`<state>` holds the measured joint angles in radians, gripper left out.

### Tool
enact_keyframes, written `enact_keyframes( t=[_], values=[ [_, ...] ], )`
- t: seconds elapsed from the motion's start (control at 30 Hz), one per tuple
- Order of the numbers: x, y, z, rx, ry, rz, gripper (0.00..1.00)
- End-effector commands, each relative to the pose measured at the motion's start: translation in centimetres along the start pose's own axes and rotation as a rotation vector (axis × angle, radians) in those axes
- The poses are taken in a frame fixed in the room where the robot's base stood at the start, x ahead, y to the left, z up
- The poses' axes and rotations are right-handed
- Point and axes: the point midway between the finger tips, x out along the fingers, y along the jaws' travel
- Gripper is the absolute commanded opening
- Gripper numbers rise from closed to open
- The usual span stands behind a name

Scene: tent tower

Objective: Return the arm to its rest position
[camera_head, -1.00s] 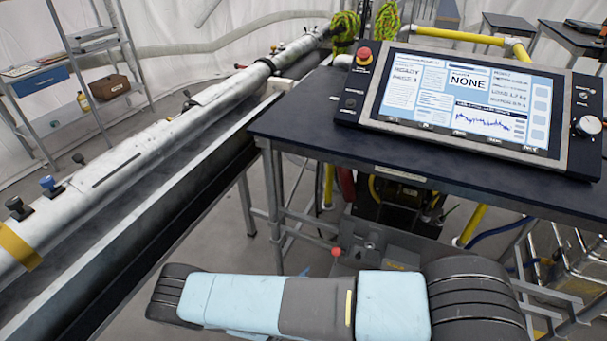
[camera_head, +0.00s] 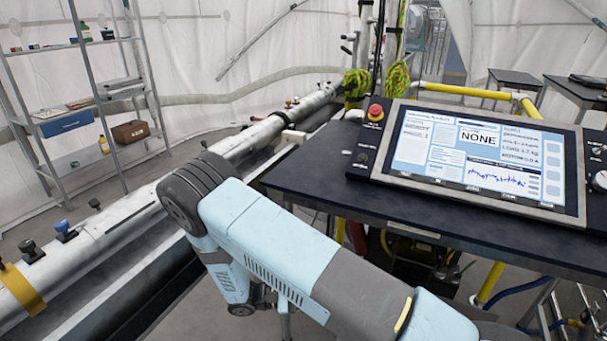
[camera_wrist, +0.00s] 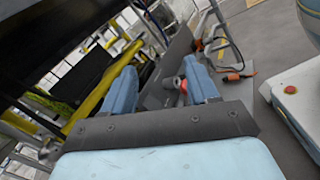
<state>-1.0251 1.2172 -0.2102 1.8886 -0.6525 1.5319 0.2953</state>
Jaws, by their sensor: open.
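My arm, light blue and grey, is bent across the lower middle of the head view, with its dark elbow raised at the left in front of the long pipe. My gripper (camera_wrist: 163,88) shows in the wrist view, with two blue fingers spread apart and nothing between them. Beyond the fingers are a dark metal plate and part of a frame. In the head view the gripper's fingers cannot be made out.
A dark table (camera_head: 345,195) carries a control panel (camera_head: 475,155) with a lit screen and a red button (camera_head: 376,112). A long pale pipe (camera_head: 130,215) runs along the left. A shelf rack (camera_head: 95,105) stands behind it. Yellow tubes (camera_wrist: 97,97) are left of the fingers in the wrist view.

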Motion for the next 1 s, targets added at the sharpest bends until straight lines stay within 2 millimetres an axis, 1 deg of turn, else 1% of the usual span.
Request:
enact_keyframes(
  t=[0.03,0.1,0.27,0.5,0.8,1.0],
  values=[
    [0.2,0.9,1.0,0.008,0.020,-0.047,0.59],
    [0.5,2.0,2.2,0.015,0.048,-0.106,0.59],
    [1.5,4.2,4.9,0.036,0.114,-0.240,0.59],
    [3.4,7.2,9.2,0.082,0.215,-0.430,0.59],
    [6.2,10.3,14.7,0.163,0.349,-0.649,0.59],
    [8.3,11.9,18.4,0.230,0.442,-0.780,0.59]
  ],
)
